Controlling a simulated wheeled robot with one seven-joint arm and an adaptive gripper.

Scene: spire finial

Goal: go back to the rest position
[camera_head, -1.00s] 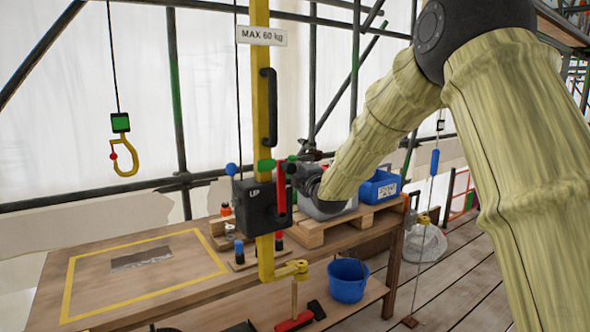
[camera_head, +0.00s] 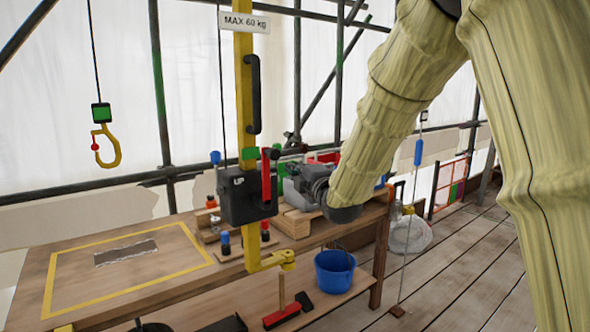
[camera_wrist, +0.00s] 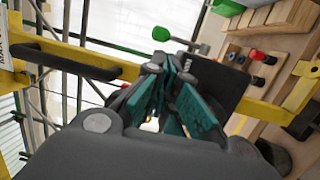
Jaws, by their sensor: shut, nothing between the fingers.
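My gripper (camera_head: 290,187) shows in the camera_head view just right of the black hoist box marked UP (camera_head: 237,204), partly hidden behind the box and its red lever (camera_head: 267,175). In the camera_wrist view my gripper (camera_wrist: 166,72) has its dark fingers with teal pads drawn together, with nothing held. The box sits on a yellow post (camera_head: 244,75) with a black handle (camera_head: 253,95). In the camera_wrist view the handle (camera_wrist: 65,58) lies to the left and a green knob (camera_wrist: 161,33) is beyond the fingertips.
A wooden bench (camera_head: 60,265) with a yellow outlined square stands at left. A yellow hook (camera_head: 112,150) hangs above it. A blue bucket (camera_head: 334,270) and a red hammer (camera_head: 285,315) sit on the lower shelf. The plank floor (camera_head: 450,270) at right has open room.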

